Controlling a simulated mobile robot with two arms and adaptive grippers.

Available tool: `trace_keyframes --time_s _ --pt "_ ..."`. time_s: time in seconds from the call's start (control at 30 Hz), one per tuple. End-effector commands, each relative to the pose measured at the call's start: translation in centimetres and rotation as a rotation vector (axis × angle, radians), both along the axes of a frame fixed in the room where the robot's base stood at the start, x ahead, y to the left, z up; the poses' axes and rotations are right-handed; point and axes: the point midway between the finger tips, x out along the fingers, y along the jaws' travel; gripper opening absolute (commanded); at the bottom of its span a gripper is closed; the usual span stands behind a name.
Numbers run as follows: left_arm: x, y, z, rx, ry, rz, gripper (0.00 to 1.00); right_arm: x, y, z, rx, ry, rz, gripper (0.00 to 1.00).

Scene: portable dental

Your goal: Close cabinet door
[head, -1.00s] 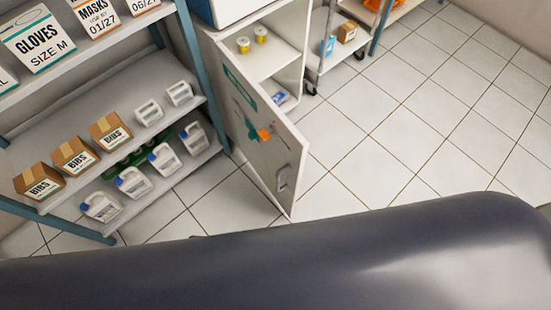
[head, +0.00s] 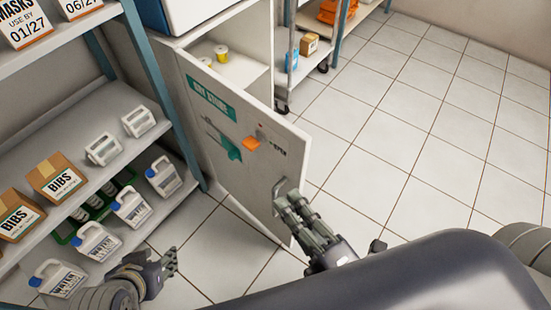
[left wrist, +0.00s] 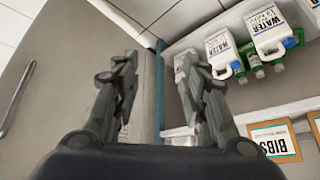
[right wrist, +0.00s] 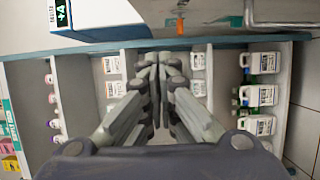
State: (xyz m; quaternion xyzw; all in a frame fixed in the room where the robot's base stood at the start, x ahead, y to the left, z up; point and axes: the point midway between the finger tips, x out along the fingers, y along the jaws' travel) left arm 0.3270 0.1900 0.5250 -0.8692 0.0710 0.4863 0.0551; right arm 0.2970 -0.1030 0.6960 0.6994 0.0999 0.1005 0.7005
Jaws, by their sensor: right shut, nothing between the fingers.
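The white cabinet (head: 245,38) stands beside the shelving with its door (head: 243,165) swung open toward me. The door carries a teal label, an orange patch and a metal handle (head: 277,192). My right gripper (head: 287,200) is at the handle in the head view, its fingers together and partly covering the handle; whether it touches is unclear. The right wrist view shows its closed fingers (right wrist: 160,62) with nothing between them. My left gripper (head: 172,262) is low, left of the door and near the shelf. Its fingers are apart and empty in the left wrist view (left wrist: 160,75).
Shelving (head: 75,175) with bib boxes and water jugs stands close on the left. A wheeled cart (head: 305,65) is behind the cabinet. A dark padded surface (head: 400,275) fills the front. The tiled floor (head: 400,130) to the right is clear.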

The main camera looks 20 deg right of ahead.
Motion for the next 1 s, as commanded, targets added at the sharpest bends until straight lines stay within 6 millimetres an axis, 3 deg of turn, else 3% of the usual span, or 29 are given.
trace_keyframes --time_s 0.23,0.5,0.67,1.0 --pt "-0.4 0.1 -0.1 0.004 0.019 0.001 0.4 2.4 0.6 0.2 0.006 -0.003 -0.005 0.0" --pt "-5.6 1.7 -0.1 0.05 0.245 0.02 0.4 4.8 1.3 0.5 0.002 -0.001 -0.002 0.0" --pt "-4.7 1.5 -0.8 0.049 0.249 0.017 0.4 7.3 2.1 0.7 0.002 -0.003 -0.002 0.0" --pt "-3.9 1.2 -6.0 0.05 0.272 0.014 0.4 9.1 2.7 0.2 0.0 0.0 0.0 0.0"
